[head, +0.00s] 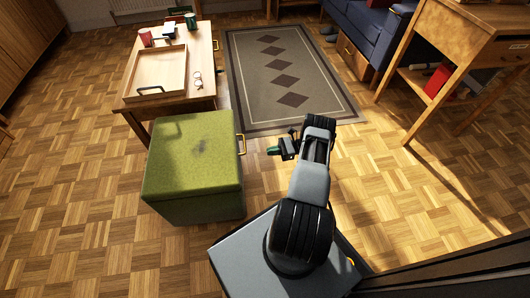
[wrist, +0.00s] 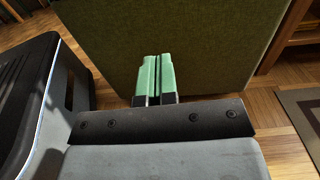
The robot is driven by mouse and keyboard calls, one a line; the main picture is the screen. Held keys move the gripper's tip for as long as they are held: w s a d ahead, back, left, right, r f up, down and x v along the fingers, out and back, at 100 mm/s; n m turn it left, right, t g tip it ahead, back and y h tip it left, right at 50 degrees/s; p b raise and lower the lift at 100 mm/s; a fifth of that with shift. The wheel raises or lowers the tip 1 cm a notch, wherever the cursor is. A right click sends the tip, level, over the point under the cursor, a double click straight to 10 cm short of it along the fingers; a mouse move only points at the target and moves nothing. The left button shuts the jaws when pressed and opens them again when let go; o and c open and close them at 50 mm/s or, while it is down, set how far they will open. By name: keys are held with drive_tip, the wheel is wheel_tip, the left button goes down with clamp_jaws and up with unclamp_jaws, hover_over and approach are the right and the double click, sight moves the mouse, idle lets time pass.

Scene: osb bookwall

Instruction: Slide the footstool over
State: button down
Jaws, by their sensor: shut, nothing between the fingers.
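The footstool (head: 195,160) is a green, box-shaped cushioned stool standing on the parquet floor, left of my arm in the head view. The wrist view does not show the handle.
A low wooden table (head: 207,88) stands close behind the stool, bearing a tray (head: 130,98), glasses and cups. A patterned rug (head: 245,109) lies behind my gripper. A blue sofa (head: 372,40) and wooden desk (head: 455,48) stand at right. The floor left of the stool is clear.

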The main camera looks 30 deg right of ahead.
drive_tip(key=b+x, duration=0.1)
drive_tip(key=x, duration=1.1)
drive_tip(key=shift+b, duration=0.3)
drive_tip(key=shift+r, duration=0.1)
